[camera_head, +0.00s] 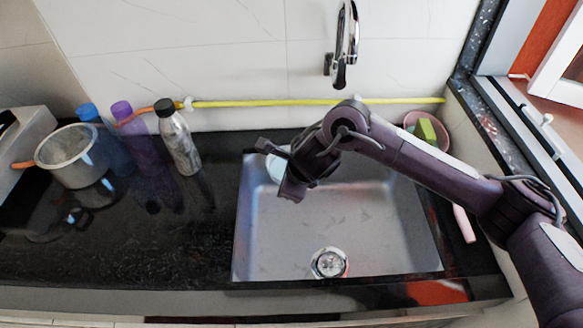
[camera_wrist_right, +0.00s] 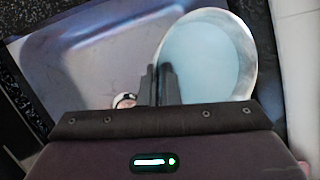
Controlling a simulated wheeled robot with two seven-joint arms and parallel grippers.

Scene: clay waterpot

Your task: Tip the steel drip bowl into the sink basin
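The drip bowl (camera_wrist_right: 208,58) is round, with a pale rim and a light blue inside. In the head view the bowl (camera_head: 277,168) shows only in part, at the back left of the sink basin (camera_head: 385,235), behind my right gripper (camera_head: 287,172). In the right wrist view the two fingers of the right gripper (camera_wrist_right: 160,84) are close together, with the bowl's near-left rim between them. The gripper looks shut on that rim. The lower part of the bowl is hidden. My left gripper is in neither view.
A faucet (camera_head: 345,45) hangs over the back of the sink, and a drain (camera_head: 329,263) lies at its front. A metal bottle (camera_head: 177,140), a purple bottle (camera_head: 137,140) and a grey pot (camera_head: 72,155) stand left. A reddish bowl with a sponge (camera_head: 426,130) is back right.

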